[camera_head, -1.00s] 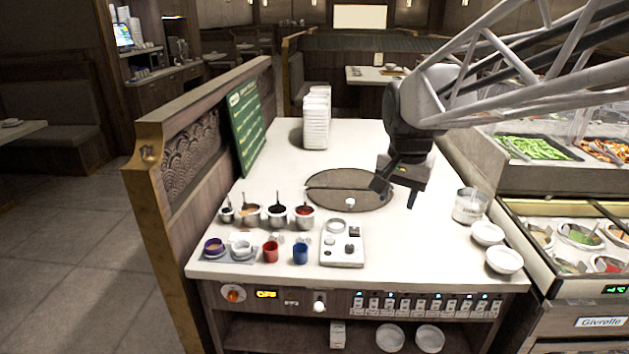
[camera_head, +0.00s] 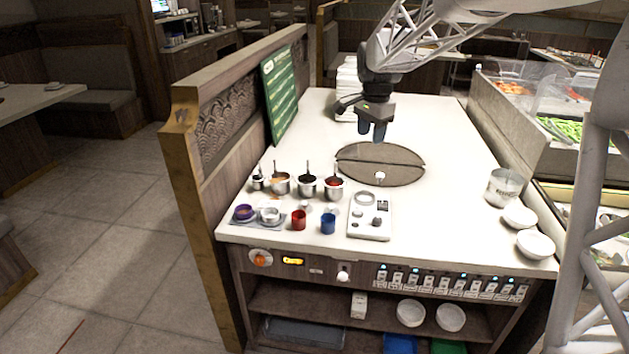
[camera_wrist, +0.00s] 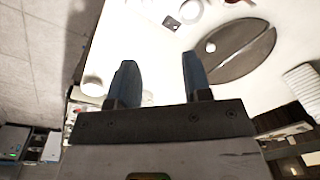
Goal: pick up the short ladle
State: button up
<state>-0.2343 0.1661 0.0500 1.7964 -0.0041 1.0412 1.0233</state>
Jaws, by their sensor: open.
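Several small metal pots stand in a row at the left of the white counter in the head view, each with a thin dark handle sticking up. The ladle handles (camera_head: 308,167) are too small for me to tell which is the short one. The bowls of the ladles are hidden inside the pots. My gripper (camera_head: 371,131) is open and empty above the counter, behind the round dark disc and well to the right of and beyond the pots. Its two bluish fingers (camera_wrist: 160,78) are apart in the wrist view, with nothing between them.
The round disc (camera_head: 360,170) lies mid-counter. A white control box (camera_head: 370,222), a red cup (camera_head: 299,220) and a blue cup (camera_head: 328,224) are near the front. White bowls (camera_head: 535,243) and a clear container (camera_head: 503,188) stand right. A green board (camera_head: 279,95) leans on the left partition.

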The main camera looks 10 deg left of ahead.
jog(key=w+a+f+m, duration=0.3)
jog(key=w+a+f, duration=0.4)
jog(key=w+a, duration=0.3)
jog(key=m+g, duration=0.1)
jog(key=m, duration=0.1)
send_over(308, 169)
jog(key=f, duration=1)
jog(key=shift+w+f, duration=0.2)
jog(key=shift+w, duration=0.05)
jog(key=shift+f, duration=0.1)
jog(key=shift+f, duration=1.2)
jog(key=shift+f, duration=0.1)
jog(key=shift+w+f, duration=0.1)
jog(key=shift+f, duration=2.4)
